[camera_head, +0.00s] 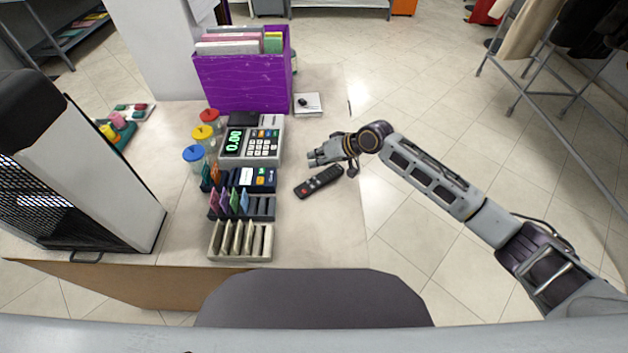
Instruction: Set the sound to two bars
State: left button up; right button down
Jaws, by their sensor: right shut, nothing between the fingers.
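A black remote control (318,181) lies at a slant on the counter near its right edge, with small buttons on its face, one of them red. My right gripper (315,158) comes in from the right and is shut and empty, just beyond the remote, with its fingertips pointing left. I cannot tell how high it is above the counter. No sound-bar display can be made out in this view. My left gripper is not in view.
A cash register (252,140) showing 0.00 stands left of the gripper, with a card terminal (251,179), slotted holders (240,241) and colored-lid jars (193,153) around it. A purple box (243,84) of folders stands behind. The counter (320,225) in front of the remote is clear.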

aim_at(314, 178)
jog(key=shift+f+b, duration=0.35)
jog(key=shift+f, duration=0.2)
jog(key=shift+f+b, duration=0.3)
jog(key=shift+f, duration=0.85)
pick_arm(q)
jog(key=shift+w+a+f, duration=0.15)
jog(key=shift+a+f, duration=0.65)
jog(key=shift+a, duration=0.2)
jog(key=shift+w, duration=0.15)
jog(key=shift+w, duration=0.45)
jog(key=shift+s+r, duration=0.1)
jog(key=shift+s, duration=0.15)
pick_arm(e)
jog(key=shift+f, duration=0.15)
